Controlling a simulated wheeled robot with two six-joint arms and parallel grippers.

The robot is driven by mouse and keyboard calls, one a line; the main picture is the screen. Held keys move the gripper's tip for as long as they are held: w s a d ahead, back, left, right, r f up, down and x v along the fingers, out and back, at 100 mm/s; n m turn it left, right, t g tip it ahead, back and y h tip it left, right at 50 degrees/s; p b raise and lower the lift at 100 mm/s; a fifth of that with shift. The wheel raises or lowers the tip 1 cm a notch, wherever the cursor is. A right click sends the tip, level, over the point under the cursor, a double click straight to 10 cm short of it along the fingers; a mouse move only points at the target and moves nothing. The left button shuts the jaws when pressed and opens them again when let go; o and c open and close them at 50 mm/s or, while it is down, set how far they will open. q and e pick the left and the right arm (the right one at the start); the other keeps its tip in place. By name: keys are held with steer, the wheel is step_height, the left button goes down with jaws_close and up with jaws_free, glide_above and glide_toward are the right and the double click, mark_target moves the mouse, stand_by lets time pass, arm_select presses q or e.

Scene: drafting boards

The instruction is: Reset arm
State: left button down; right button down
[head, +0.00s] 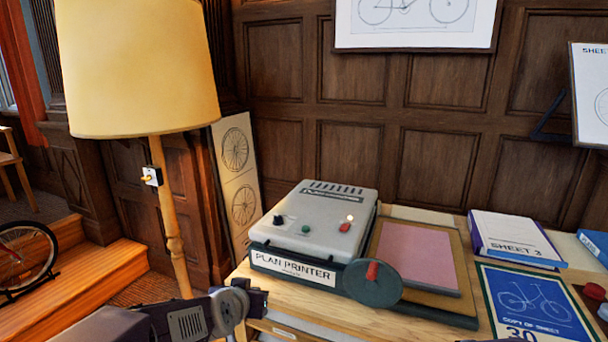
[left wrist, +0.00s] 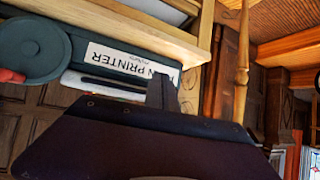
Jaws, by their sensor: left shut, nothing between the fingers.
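My left arm comes in from the lower left in the head view. My left gripper (head: 262,302) is in front of the plan printer's left front corner. It is shut and empty. In the left wrist view its shut fingers (left wrist: 163,94) show in front of the printer's label. The plan printer (head: 318,215) is a grey and dark green machine on a wooden table, with a round dark disc (head: 372,284) bearing a red handle on its front. The printer also shows in the left wrist view, turned over (left wrist: 75,52). My right gripper is not in view.
A floor lamp (head: 140,75) with a cream shade stands left of the printer, close behind my left arm. A pink sheet (head: 418,257) lies on the printer's right side. A Sheet 3 stack (head: 513,240) and a blue bicycle print (head: 535,302) lie further right.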

arm_select(q)
steer(key=s+a+f+g+y, duration=0.1)
steer(key=s+a+f+g, duration=0.25)
steer(key=s+f, duration=0.55)
steer(key=s+a+f+g, duration=0.2)
steer(key=s+f+g, duration=0.35)
steer(key=s, duration=0.55)
step_height(320, 180, up, 17)
steer(key=s+n+p, duration=0.1)
steer(key=s+p, duration=0.1)
steer(key=p, duration=1.6)
steer(key=shift+s+a+n+g, duration=0.2)
steer(key=shift+s+n+g, duration=0.1)
steer(key=shift+s, duration=0.05)
